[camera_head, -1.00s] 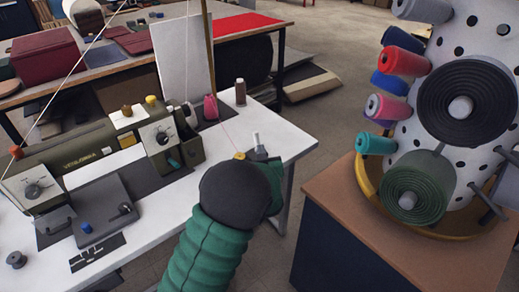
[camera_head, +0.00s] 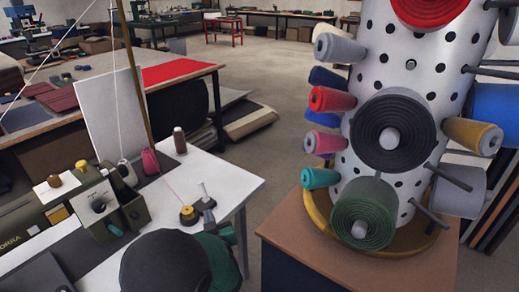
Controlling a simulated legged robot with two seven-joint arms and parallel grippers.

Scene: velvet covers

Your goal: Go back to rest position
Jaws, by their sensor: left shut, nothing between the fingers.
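My left arm comes in at the bottom of the head view, with a dark round elbow and a green sleeve. My left gripper (camera_head: 209,208) is small and partly hidden behind the arm. It is over the right part of the white sewing table (camera_head: 225,178), beside a small black and yellow spool (camera_head: 188,214). It is shut and empty. Whether it touches the table cannot be told. My right gripper is not in view.
An olive sewing machine (camera_head: 35,222) stands at the left. A brown thread spool (camera_head: 180,142) and a pink one (camera_head: 150,162) stand behind. A white perforated column (camera_head: 410,65) with several rolls stands on a brown cabinet (camera_head: 300,240) at the right. Open floor lies between.

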